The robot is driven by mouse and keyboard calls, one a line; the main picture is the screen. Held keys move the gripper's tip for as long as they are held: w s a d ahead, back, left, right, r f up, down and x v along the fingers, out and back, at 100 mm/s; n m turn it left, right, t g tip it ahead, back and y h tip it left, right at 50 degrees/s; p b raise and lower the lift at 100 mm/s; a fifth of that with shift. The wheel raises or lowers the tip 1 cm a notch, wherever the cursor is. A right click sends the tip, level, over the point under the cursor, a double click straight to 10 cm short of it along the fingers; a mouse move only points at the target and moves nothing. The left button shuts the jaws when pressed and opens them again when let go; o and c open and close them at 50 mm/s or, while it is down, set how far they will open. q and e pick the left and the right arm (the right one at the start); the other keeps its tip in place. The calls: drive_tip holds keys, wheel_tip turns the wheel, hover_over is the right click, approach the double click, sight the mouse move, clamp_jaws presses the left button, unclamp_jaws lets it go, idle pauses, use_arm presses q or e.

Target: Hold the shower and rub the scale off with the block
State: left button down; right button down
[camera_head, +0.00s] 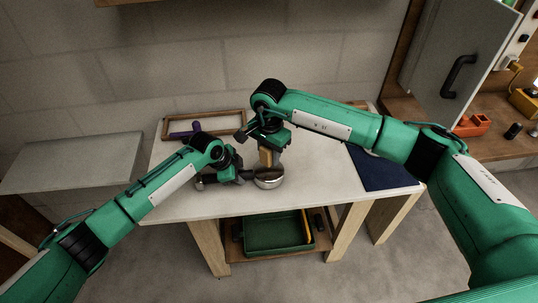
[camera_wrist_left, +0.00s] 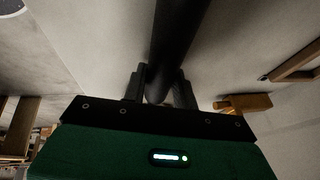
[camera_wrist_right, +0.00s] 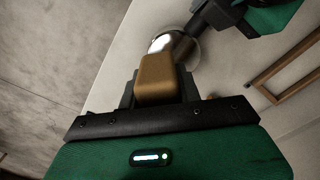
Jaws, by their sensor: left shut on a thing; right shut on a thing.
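The shower has a dark handle and a round chrome head (camera_head: 268,182), low over the front of the white table. My left gripper (camera_head: 232,176) is shut on the handle, which also runs between its fingers in the left wrist view (camera_wrist_left: 178,45). My right gripper (camera_head: 268,141) is shut on the tan block (camera_head: 265,158) just above the head. In the right wrist view the block (camera_wrist_right: 157,75) stands between the fingers, with the chrome head (camera_wrist_right: 164,43) just beyond it. I cannot tell whether they touch. Scale is not discernible; the head's face is hidden.
On the white table (camera_head: 320,185) a wooden frame (camera_head: 205,117) and a purple object (camera_head: 184,134) lie behind my left gripper. A dark blue mat (camera_head: 385,172) covers the right end. A green tray (camera_head: 275,232) sits on the shelf below. The table's front right is clear.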

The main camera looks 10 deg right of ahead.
use_arm(q)
drive_tip(key=shift+f, duration=0.1)
drive_tip(key=c, duration=1)
unclamp_jaws()
drive_tip(key=shift+a, duration=0.1)
drive_tip(key=v, duration=1.2)
